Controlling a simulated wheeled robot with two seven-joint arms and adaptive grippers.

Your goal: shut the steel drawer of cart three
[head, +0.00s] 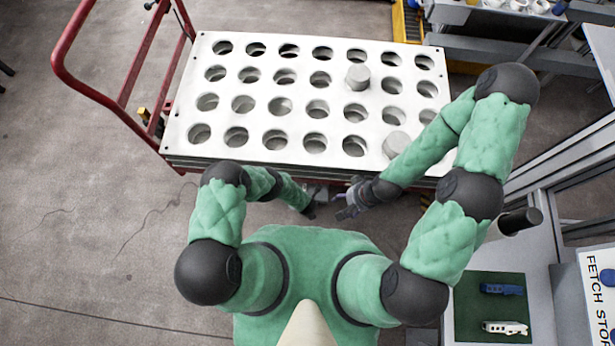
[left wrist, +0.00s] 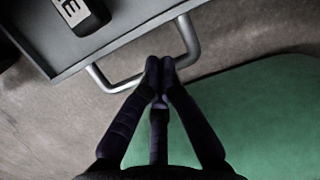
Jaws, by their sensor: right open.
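In the left wrist view a grey drawer (left wrist: 110,43) stands out, with a bent metal handle (left wrist: 123,87) on its front. My left gripper (left wrist: 160,62) has its dark fingers closed together over the handle bar, which shows on both sides of them. In the head view my left gripper (head: 310,212) is small, low at the cart's near side. My right gripper (head: 347,206) is open and empty just right of it. The red-framed cart (head: 120,88) carries a white plate (head: 180,140) with rows of round holes. The plate hides most of the drawer from above.
Two grey cylinders (head: 358,77) (head: 397,144) sit in plate holes. A dark object with a white label (left wrist: 72,12) lies in the drawer. At the right a bench holds a green mat (head: 470,305) with small tools. Floor at left is clear.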

